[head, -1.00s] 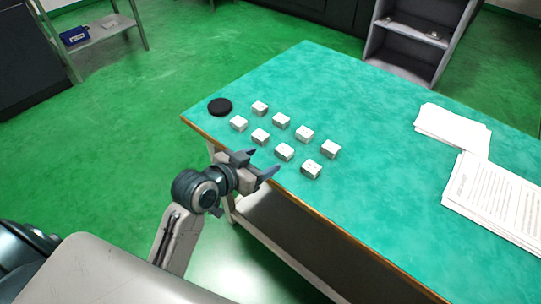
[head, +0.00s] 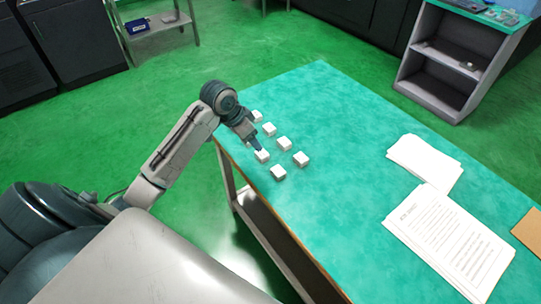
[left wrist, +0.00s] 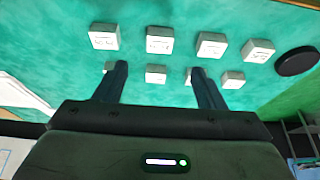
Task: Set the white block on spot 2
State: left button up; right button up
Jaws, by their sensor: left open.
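Several small white blocks stand in two rows on the green tabletop (head: 360,150); I cannot tell which is the task's white block. Near-row blocks (head: 278,173) and far-row blocks (head: 301,158) look alike in the head view. In the left wrist view the upper-row blocks (left wrist: 159,40) bear dark markings, too small to read; the lower row shows a block (left wrist: 156,74) between my fingers. My left gripper (head: 257,147) is open, pointing down over the near row; its fingers also show in the wrist view (left wrist: 158,70). It partly hides the left-hand blocks. No spot labelled 2 is legible.
A black disc (left wrist: 297,61) lies beside the rows in the left wrist view. White papers (head: 425,163) and a printed sheet (head: 450,240) lie on the right of the table, with a tan item (head: 528,232) at its edge. The tabletop between blocks and papers is clear.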

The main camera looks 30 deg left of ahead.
aim_at(262, 153)
pick_arm(q)
jog(key=x, duration=0.4)
jog(key=shift+a+f, duration=0.15)
jog(key=shift+w+d+f+p, duration=0.2)
jog(key=shift+d+f+p, duration=0.1)
jog(key=shift+f+p, duration=0.1)
jog(key=p+x, duration=0.1)
jog(key=x, duration=0.3)
jog(key=shift+w+f, duration=0.2)
jog(key=shift+f, duration=0.15)
jog(key=c, duration=1.1)
jog(key=shift+c, duration=0.9)
jog(key=shift+r, duration=0.15)
